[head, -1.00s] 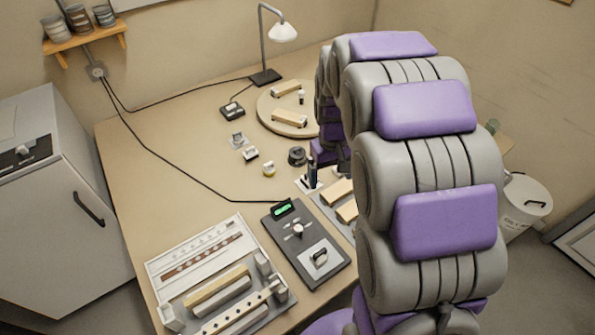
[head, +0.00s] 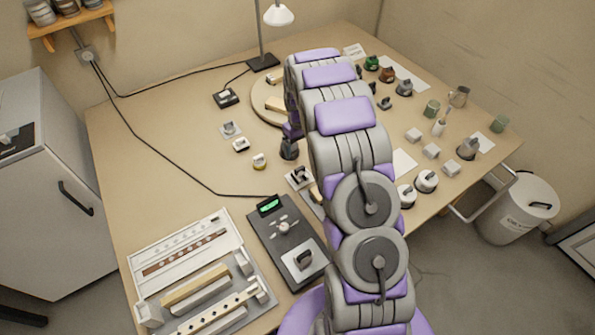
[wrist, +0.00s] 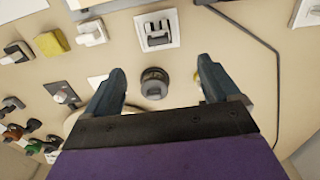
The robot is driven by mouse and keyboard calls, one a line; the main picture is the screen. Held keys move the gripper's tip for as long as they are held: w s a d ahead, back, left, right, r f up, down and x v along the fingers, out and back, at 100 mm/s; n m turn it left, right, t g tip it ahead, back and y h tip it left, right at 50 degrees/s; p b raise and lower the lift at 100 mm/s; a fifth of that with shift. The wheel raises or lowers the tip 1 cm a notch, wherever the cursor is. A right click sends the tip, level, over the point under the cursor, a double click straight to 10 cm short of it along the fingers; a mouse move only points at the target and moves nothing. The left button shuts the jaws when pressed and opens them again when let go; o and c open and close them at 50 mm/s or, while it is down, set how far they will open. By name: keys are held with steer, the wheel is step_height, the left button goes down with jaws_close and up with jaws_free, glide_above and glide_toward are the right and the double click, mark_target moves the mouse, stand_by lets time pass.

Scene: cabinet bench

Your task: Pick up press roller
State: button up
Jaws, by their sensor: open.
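My gripper (wrist: 160,66) is open in the wrist view, its two fingers pointing down at the bench. A dark round piece (wrist: 154,83) with a grey top sits below, between the fingers, apart from both; it also shows in the head view (head: 289,150). A black-and-grey piece with a bar-like top (wrist: 157,31) stands on a white plate, above it in the wrist view; it also shows in the head view (head: 299,176). I cannot tell for sure which of these is the press roller. My arm hides most of the gripper in the head view.
A dark console (head: 264,232) with a green display and a tray of bars (head: 182,290) lie at the near left. Small blocks and knobs (head: 241,145) stand left of the gripper. A lamp (head: 265,60) and a round board (head: 262,118) are behind. A cable (head: 160,155) crosses the bench.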

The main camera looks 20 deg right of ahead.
mark_target(300, 168)
steer(key=f, duration=0.3)
steer(key=f+b, duration=0.1)
steer(key=f, duration=0.3)
steer(key=f+b, duration=0.1)
steer(key=f, duration=0.3)
steer(key=shift+d, duration=0.3)
steer(key=f, duration=0.2)
steer(key=f+b, duration=0.2)
steer(key=f, duration=0.1)
steer(key=shift+w+f, duration=0.3)
steer(key=shift+c, duration=0.2)
steer(key=c, duration=1.2)
